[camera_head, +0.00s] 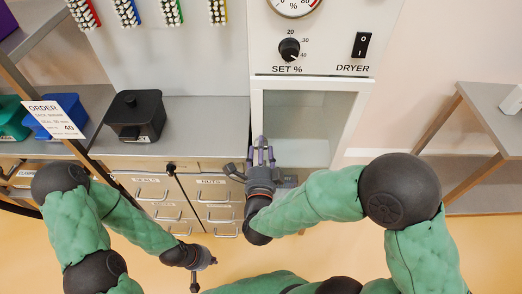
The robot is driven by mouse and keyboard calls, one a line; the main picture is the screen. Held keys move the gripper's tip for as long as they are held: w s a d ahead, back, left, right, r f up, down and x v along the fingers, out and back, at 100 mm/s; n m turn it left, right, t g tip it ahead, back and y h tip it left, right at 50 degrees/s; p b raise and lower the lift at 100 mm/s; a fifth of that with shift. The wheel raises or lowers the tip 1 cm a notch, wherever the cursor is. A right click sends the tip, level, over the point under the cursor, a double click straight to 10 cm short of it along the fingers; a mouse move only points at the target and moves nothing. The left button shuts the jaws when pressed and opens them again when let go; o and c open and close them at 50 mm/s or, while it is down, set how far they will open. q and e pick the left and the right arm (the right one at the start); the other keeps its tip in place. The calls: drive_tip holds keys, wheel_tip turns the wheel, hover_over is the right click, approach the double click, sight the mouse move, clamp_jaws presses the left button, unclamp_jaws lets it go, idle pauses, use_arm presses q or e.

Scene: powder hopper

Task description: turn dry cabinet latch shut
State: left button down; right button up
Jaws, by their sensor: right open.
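The dry cabinet (382,20) is white, with a glass-fronted door (312,115) below its control panel. My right gripper (262,148) is open in front of the door's lower left part, fingers pointing up the picture. A dark lever-like part (235,172) shows just left of it; I cannot tell whether it is the latch or part of the gripper. The latch is otherwise hidden, and contact cannot be judged. My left gripper (205,264) is low in the picture, in front of the drawers and away from the cabinet; its finger opening is unclear.
The panel has a SET % knob (289,49) and a DRYER switch (361,45). A black bin (136,115) stands on the grey counter (205,125), above drawers (153,192). A shelf rack (480,105) stands at right. Floor between cabinet and rack is partly clear.

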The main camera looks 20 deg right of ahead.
clamp_jaws()
drive_tip(key=shift+n, duration=0.4)
drive_tip(key=n+p, duration=0.1)
drive_tip(key=n, duration=0.4)
drive_tip(key=n+p, duration=0.2)
drive_tip(key=n, duration=0.4)
drive_tip(key=n+p, duration=0.1)
drive_tip(key=n, duration=0.4)
drive_tip(key=shift+d+r+n+p, duration=0.2)
drive_tip(key=shift+r+n+p, duration=0.05)
drive_tip(key=shift+n+p, duration=0.15)
drive_tip(key=shift+n, duration=0.3)
drive_tip(key=shift+s, duration=0.1)
